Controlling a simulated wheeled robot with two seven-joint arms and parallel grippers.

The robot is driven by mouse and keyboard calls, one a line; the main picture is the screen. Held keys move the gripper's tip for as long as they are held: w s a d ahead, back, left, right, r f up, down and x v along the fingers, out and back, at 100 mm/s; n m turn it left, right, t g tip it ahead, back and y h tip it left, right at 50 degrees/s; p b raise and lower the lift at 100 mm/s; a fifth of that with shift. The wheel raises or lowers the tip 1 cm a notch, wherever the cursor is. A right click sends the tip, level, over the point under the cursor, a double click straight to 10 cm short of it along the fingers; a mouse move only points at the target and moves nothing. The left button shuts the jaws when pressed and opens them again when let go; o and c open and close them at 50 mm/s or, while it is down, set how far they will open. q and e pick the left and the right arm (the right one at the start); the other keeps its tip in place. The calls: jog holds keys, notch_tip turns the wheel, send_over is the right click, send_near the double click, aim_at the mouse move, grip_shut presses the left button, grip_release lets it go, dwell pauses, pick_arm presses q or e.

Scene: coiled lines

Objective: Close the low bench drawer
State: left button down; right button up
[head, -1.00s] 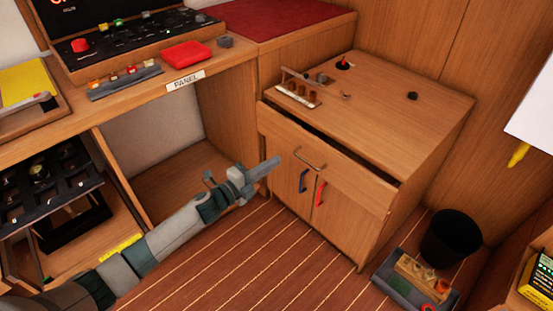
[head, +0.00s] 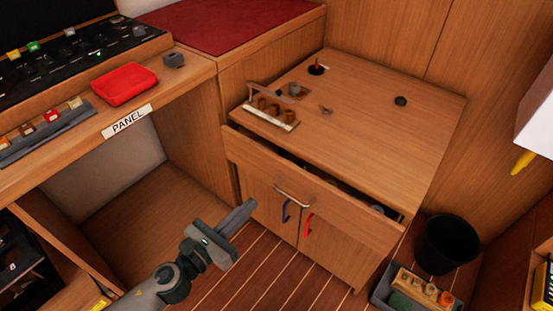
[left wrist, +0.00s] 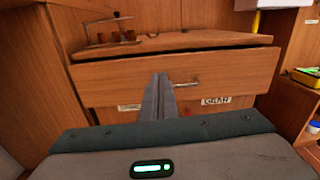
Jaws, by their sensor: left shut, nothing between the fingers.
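The low bench drawer (head: 310,188) is partly open at the top of the wooden bench cabinet (head: 365,115). A dark gap shows along its top edge, with some contents inside at the right end. Its metal bar handle (head: 292,197) is on the front. My left gripper (head: 242,212) is shut and empty, in front of the drawer's left half and apart from the handle in the head view. In the left wrist view the shut fingers (left wrist: 158,95) point at the drawer front (left wrist: 220,78), left of the handle (left wrist: 187,85). My right gripper is not in view.
Cabinet doors with a blue handle (head: 286,211) and a red handle (head: 308,225) are below. A black bin (head: 447,243) and a tray of items (head: 415,290) stand right. A rack (head: 270,112) sits on the bench top. The panel desk (head: 190,75) is at left.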

pick_arm(q)
jog(key=shift+r+m, duration=0.2)
jog(key=shift+m, duration=0.1)
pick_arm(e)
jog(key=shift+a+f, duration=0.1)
pick_arm(q)
jog(key=shift+s, duration=0.1)
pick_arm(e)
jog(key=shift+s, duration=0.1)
pick_arm(q)
jog(key=p, duration=0.1)
send_near(288, 167)
jog(key=x, duration=0.5)
jog(key=shift+w+d+r, duration=0.1)
jog(key=shift+w+d, duration=0.3)
jog(key=shift+w, duration=0.2)
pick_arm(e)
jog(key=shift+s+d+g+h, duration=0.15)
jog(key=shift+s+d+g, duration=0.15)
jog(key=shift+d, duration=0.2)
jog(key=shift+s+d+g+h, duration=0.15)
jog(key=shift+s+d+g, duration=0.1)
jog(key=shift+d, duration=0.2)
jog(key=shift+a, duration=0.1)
